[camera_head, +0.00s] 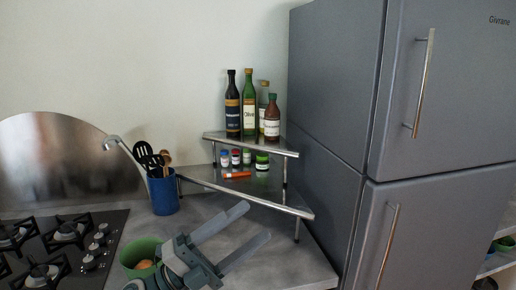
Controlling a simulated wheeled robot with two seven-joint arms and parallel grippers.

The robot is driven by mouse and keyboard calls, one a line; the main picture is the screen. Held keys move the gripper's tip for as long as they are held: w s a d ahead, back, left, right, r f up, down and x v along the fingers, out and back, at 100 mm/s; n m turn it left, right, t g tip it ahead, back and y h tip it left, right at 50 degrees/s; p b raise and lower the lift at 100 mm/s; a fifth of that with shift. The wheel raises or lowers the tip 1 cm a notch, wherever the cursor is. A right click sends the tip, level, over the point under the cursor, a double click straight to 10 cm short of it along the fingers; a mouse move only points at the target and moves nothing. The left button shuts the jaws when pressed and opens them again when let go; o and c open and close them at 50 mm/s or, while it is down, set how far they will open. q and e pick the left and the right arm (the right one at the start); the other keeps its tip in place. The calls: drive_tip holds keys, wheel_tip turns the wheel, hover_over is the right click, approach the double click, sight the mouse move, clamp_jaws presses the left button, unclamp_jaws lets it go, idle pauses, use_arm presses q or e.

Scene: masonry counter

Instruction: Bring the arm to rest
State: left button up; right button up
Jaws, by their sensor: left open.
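My left gripper (253,228) comes in at the bottom of the head view, low over the grey counter (205,205). Its two grey fingers are spread apart and point up and to the right, toward the corner shelf. Nothing is between them. A green bowl (131,254) with a round brownish thing in it stands just left of the gripper and is partly hidden by it. My right gripper does not show.
A tiered metal corner shelf (240,189) holds bottles (249,107) and small jars. A blue utensil holder (163,193) stands left of it. A gas hob (60,240) lies at left, a tall grey fridge (420,150) at right.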

use_arm(q)
drive_tip(key=w+a+f+n+t+y, duration=0.4)
drive_tip(key=a+f+n+t+y, duration=0.65)
drive_tip(key=n+y, duration=0.55)
drive_tip(key=s+a+f+n+g+y, duration=0.25)
drive_tip(key=a+f+n, duration=0.2)
drive_tip(key=f, duration=0.45)
drive_tip(key=s+a+f+n+g+y, duration=0.25)
drive_tip(key=s+f+n, duration=0.2)
drive_tip(key=f, duration=0.45)
drive_tip(key=s+a+f+n+g, duration=0.1)
drive_tip(key=s+f+n+g, duration=0.1)
drive_tip(key=s+f+g, duration=0.65)
drive_tip(key=s+a+f+n+g, duration=0.25)
drive_tip(key=s+f, duration=0.65)
drive_tip(key=s, duration=0.9)
wheel_tip(320, 180, down, 29)
drive_tip(key=s+d+g, duration=0.1)
drive_tip(key=s+g, duration=0.1)
drive_tip(key=s+a+f, duration=0.3)
drive_tip(key=s+f, duration=1.3)
drive_tip(key=s, duration=0.1)
drive_tip(key=shift+s+f+m+g+y, duration=0.15)
drive_tip(key=shift+f+m+g+y, duration=0.2)
drive_tip(key=shift+m+y, duration=0.1)
drive_tip(key=shift+r, duration=0.1)
